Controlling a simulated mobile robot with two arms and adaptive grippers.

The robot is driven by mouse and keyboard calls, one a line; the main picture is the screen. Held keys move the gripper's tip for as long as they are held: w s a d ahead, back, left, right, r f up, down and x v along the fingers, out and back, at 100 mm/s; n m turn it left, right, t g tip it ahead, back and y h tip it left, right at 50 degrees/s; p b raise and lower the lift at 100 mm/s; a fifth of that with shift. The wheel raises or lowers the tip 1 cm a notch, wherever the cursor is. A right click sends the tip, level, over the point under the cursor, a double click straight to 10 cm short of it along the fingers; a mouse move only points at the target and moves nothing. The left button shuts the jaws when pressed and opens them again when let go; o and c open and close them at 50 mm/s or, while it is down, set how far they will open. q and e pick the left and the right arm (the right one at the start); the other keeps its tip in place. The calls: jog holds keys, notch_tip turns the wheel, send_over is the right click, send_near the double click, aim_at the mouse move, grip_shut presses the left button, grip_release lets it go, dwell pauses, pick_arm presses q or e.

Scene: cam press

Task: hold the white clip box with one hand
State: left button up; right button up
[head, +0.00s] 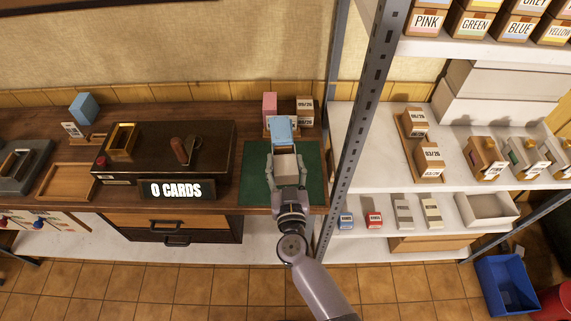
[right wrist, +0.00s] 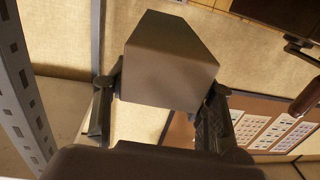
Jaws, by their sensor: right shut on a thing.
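My right gripper (head: 288,178) is over the green mat (head: 254,183) on the wooden counter. Its two fingers are shut on opposite sides of a pale box (head: 286,166), which I take to be the white clip box. In the right wrist view the box (right wrist: 172,62) looks dark brown in shadow, between the fingers of my right gripper (right wrist: 163,95). Whether it touches the mat cannot be told. A light blue block (head: 281,129) shows just behind the box. My left gripper is not in view.
Left of the mat stands a dark press (head: 214,143) with a "0 CARDS" sign (head: 178,190). A pink block (head: 270,104) and dated blocks (head: 304,111) stand behind the mat. A metal shelf post (head: 352,130) rises close on the right. Shelves beyond hold several boxes.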

jog(key=shift+f+b, duration=3.15)
jog(key=shift+f, duration=0.95)
jog(key=shift+f, duration=0.15)
jog(key=shift+f+b, duration=0.5)
jog(key=shift+f, duration=0.15)
